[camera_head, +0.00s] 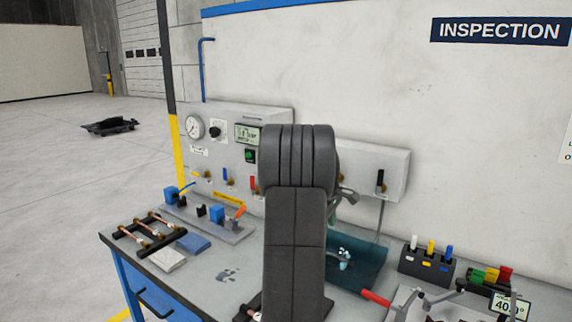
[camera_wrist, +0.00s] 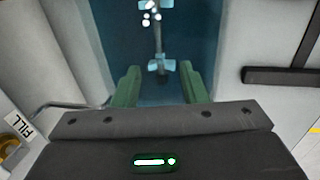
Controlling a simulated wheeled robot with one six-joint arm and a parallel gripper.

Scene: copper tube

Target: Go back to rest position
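In the wrist view, my gripper (camera_wrist: 160,69) has its two green fingers spread apart, with nothing visibly clamped between them. Beyond the fingers lies a dark teal tray (camera_wrist: 117,30), holding a grey rod-like part with light-blue pieces (camera_wrist: 160,65). The tray (camera_head: 372,266) also shows in the head view, right of my dark arm, with a small pale-teal piece (camera_head: 344,262) in it. In the head view my arm stands upright across the middle of the bench and hides most of my gripper.
A test panel (camera_head: 222,145) with a gauge stands at the bench's back. Copper tubes on a black rack (camera_head: 147,236) lie at the left. A holder with coloured pieces (camera_head: 427,262) and a red-handled tool (camera_head: 375,298) are at the right.

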